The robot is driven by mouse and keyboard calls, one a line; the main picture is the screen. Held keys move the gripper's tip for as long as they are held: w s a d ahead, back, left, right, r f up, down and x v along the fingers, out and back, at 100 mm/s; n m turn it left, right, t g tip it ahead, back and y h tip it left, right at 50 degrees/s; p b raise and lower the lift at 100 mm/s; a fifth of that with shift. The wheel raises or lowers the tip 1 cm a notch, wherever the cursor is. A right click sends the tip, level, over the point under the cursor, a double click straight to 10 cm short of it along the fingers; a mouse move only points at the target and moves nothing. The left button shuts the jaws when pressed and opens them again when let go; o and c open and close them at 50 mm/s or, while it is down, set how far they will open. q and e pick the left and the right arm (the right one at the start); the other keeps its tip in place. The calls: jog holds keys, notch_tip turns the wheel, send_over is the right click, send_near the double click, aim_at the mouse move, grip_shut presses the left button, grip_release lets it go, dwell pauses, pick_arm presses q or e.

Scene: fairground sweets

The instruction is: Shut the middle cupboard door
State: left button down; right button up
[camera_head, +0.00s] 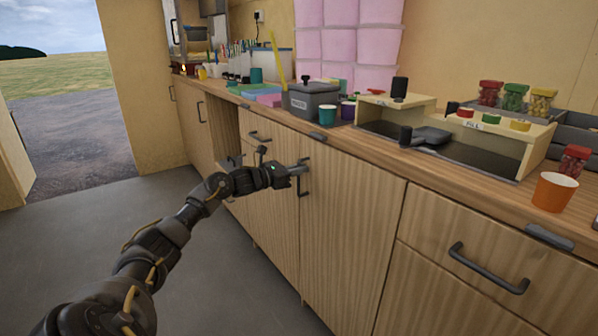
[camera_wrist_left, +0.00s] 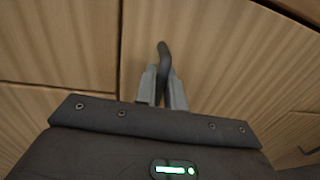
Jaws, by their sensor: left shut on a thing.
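The middle cupboard door (camera_head: 350,235) is a tall wood-grain panel under the counter, with a dark upright bar handle near its left edge. My left gripper (camera_head: 302,170) reaches in from the left and is shut on this door handle (camera_wrist_left: 164,58), with a grey finger on either side of it in the left wrist view. The door looks flush or nearly flush with the fronts beside it; I cannot tell whether a small gap is left. Part of the handle is hidden by my fingers. My right gripper is not in view.
A drawer front (camera_head: 490,270) with a dark handle is to the right. The counter (camera_head: 425,165) above holds a grey tub (camera_head: 312,102), a teal cup (camera_head: 327,115), an orange cup (camera_head: 553,191) and topping jars. The grey floor (camera_head: 215,290) in front is clear.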

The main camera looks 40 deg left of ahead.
pick_arm(q)
jog(key=shift+w+r, duration=0.1)
jog(key=shift+r, duration=0.1)
jog(key=c, duration=1.8)
grip_release()
jog(key=shift+w, duration=0.15)
jog(key=shift+o, duration=0.9)
jog(key=shift+w+d+f, duration=0.1)
jog(key=shift+w+f, duration=0.05)
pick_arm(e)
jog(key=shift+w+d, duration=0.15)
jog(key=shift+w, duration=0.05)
pick_arm(q)
jog(key=shift+f, duration=0.1)
jog(key=v, duration=1.1)
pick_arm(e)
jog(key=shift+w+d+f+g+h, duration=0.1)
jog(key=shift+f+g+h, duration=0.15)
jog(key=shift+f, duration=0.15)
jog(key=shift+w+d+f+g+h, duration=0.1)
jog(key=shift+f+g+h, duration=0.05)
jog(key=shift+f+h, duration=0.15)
